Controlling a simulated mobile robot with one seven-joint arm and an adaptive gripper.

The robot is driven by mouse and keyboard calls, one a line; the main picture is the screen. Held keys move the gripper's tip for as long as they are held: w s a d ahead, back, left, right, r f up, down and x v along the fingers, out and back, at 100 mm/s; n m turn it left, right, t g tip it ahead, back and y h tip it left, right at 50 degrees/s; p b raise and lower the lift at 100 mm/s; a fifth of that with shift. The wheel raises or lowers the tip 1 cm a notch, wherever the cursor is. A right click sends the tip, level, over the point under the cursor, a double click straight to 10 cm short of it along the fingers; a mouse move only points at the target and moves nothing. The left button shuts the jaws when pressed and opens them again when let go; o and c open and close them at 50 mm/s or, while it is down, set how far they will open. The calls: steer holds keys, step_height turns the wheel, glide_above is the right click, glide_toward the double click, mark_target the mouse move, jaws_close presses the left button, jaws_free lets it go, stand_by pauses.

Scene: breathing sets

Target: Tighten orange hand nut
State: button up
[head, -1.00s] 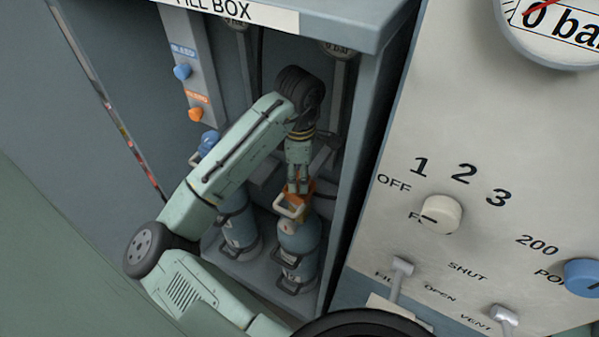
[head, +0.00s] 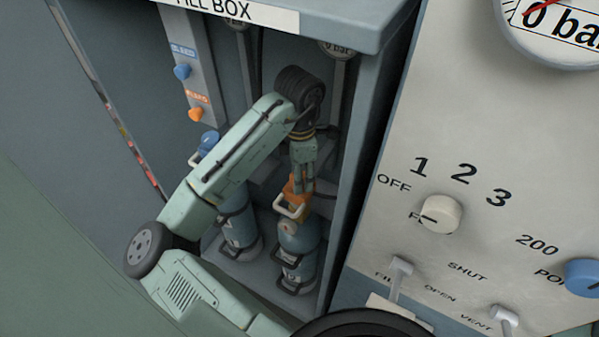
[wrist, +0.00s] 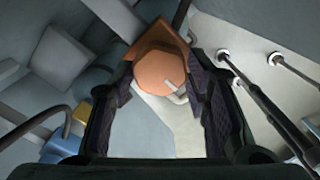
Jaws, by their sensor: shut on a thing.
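The orange hand nut (head: 297,190) is on top of the right cylinder (head: 299,248) in the fill box. In the wrist view the nut (wrist: 159,72) shows as a round orange face with a squarish orange piece behind it. My gripper (head: 299,184) comes down on it from above, and its fingers (wrist: 160,85) stand on either side of the nut, shut on it. A pale handle (head: 289,209) sits just below the nut. The contact of the fingers is hard to see in the head view.
A left cylinder (head: 238,228) with a blue top (head: 209,141) stands beside the right one, partly behind my arm. Blue (head: 183,71) and orange (head: 195,114) bleed knobs are on the back strip. The box's right wall (head: 362,170) is close to my gripper. A control panel (head: 480,120) lies further right.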

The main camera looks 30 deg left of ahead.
steer(key=o, duration=1.2)
step_height(320, 180, up, 12)
steer(key=shift+r, duration=0.1)
stand_by(0.4)
